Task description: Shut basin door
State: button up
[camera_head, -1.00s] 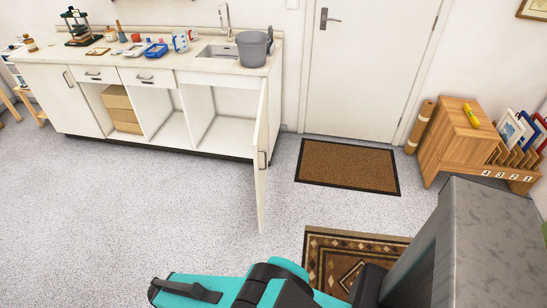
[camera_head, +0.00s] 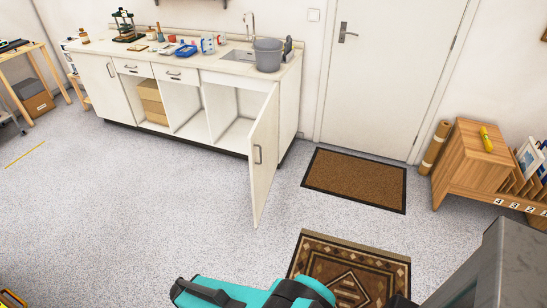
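The basin door (camera_head: 264,155) is a white cabinet door below the sink. The basin (camera_head: 238,56) is set in the countertop above the open compartment (camera_head: 236,115). My teal and black arm shows at the bottom centre, well in front of the door and apart from it. My gripper's fingers cannot be made out, so their state is not clear.
A grey bucket (camera_head: 268,54) stands on the counter beside the basin. A brown doormat (camera_head: 355,179) and a patterned rug (camera_head: 350,270) lie on the floor to the right. A wooden rack (camera_head: 475,165) stands at the right wall. The floor left of the door is clear.

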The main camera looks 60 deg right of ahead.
aim_at(262, 138)
jog(key=u, duration=0.25)
jog(key=k, duration=0.55)
jog(key=z, duration=1.7)
jog(key=i, duration=1)
jog(key=z, duration=0.2)
jog(key=k, duration=0.45)
jog(key=u, duration=0.05)
